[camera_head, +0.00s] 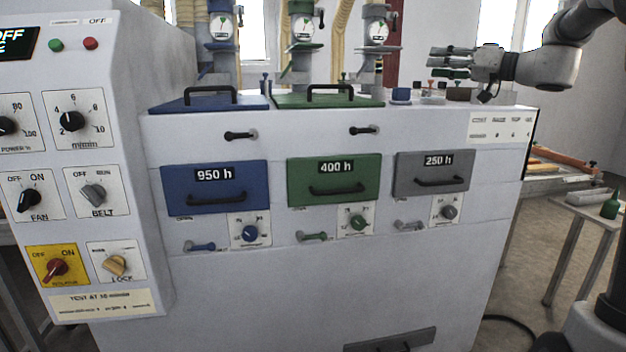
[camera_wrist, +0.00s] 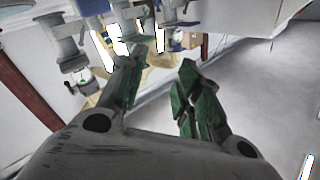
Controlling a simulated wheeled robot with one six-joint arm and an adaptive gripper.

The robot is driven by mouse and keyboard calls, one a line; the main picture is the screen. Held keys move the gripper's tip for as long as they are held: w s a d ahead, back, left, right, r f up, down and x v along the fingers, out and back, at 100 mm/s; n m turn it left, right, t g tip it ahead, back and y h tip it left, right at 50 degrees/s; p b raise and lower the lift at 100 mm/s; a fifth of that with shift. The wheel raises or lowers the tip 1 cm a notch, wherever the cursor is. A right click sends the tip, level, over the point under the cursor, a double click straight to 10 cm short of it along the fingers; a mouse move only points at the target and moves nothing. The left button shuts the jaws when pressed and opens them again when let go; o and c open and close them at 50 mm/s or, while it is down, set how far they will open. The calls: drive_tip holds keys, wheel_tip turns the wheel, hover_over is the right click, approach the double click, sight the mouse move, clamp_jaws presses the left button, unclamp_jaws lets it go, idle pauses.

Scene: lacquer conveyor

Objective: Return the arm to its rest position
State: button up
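My gripper (camera_head: 437,61) is at the upper right in the head view, above the right end of the machine's top. It points left, and my arm reaches in from the upper right corner. In the wrist view the two green-padded fingers of my gripper (camera_wrist: 161,62) stand apart with nothing between them. My gripper touches nothing that I can see.
The white machine (camera_head: 300,270) has a blue drawer (camera_head: 200,200), a green drawer (camera_head: 310,190) and a grey drawer (camera_head: 415,185). A side table (camera_head: 590,207) holds a green bottle (camera_head: 611,206).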

drive_tip(key=s+d+f+m+g+h, duration=0.1)
drive_tip(key=s+f+m+g+h, duration=0.25)
drive_tip(key=s+f, duration=0.45)
drive_tip(key=s+d+f+m+g+h, duration=0.2)
drive_tip(key=s+f+m+h, duration=0.15)
drive_tip(key=f, duration=0.75)
drive_tip(key=s+f+n+g+h, duration=0.1)
drive_tip(key=s+f+h, duration=0.2)
drive_tip(key=s, duration=1)
drive_tip(key=s+d+f+n+g+h, duration=0.1)
drive_tip(key=s+f+h, duration=0.2)
drive_tip(key=s, duration=1.1)
drive_tip(key=shift+s+d+f+n+h, duration=0.2)
drive_tip(key=shift+d+f+n+h, duration=0.1)
drive_tip(key=shift+f+h, duration=0.15)
